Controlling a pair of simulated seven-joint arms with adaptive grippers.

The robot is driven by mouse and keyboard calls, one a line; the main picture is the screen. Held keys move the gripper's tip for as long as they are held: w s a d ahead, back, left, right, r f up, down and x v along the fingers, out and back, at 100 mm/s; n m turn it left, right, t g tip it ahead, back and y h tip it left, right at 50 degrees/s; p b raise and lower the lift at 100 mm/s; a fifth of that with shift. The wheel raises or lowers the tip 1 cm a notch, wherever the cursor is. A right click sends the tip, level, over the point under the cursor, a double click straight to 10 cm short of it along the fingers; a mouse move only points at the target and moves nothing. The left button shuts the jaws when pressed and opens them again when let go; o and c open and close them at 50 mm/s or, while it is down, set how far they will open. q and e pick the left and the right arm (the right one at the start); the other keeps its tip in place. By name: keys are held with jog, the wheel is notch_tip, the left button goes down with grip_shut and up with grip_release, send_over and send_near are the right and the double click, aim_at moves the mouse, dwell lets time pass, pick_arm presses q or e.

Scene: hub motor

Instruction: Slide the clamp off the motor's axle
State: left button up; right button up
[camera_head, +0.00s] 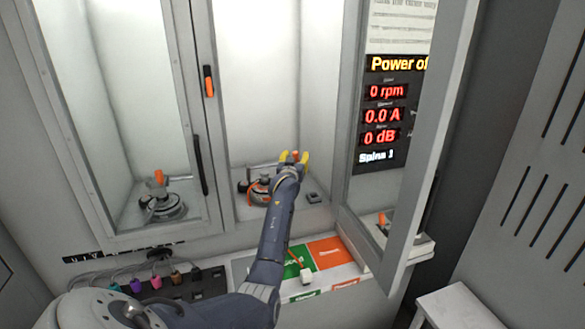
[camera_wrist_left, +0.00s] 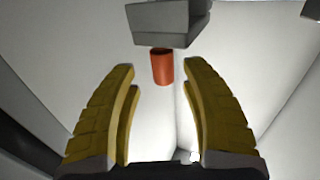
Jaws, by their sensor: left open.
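My left gripper (camera_head: 293,157) reaches into the open middle bay of the cabinet, its yellow fingers just above and right of the motor (camera_head: 258,192). The motor is a dark round unit with orange parts, partly hidden by my arm. In the left wrist view the gripper (camera_wrist_left: 162,105) is open. An orange cylinder (camera_wrist_left: 162,67) joined to a grey block (camera_wrist_left: 165,22) lies ahead of the gap between the fingers; it seems to be part of the clamp. I cannot tell whether the fingers touch it. The axle cannot be made out. My right gripper is not in view.
A similar motor (camera_head: 162,205) sits in the closed left bay. An open door (camera_head: 425,150) stands right of the middle bay, beside a display reading 0 rpm (camera_head: 386,92). Green (camera_head: 298,262) and orange (camera_head: 330,252) pads lie in front. A white stool (camera_head: 455,308) stands lower right.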

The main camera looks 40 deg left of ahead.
pick_arm(q)
jog(key=v, duration=0.9)
jog(key=shift+s+d, duration=0.2)
jog(key=shift+s, duration=0.1)
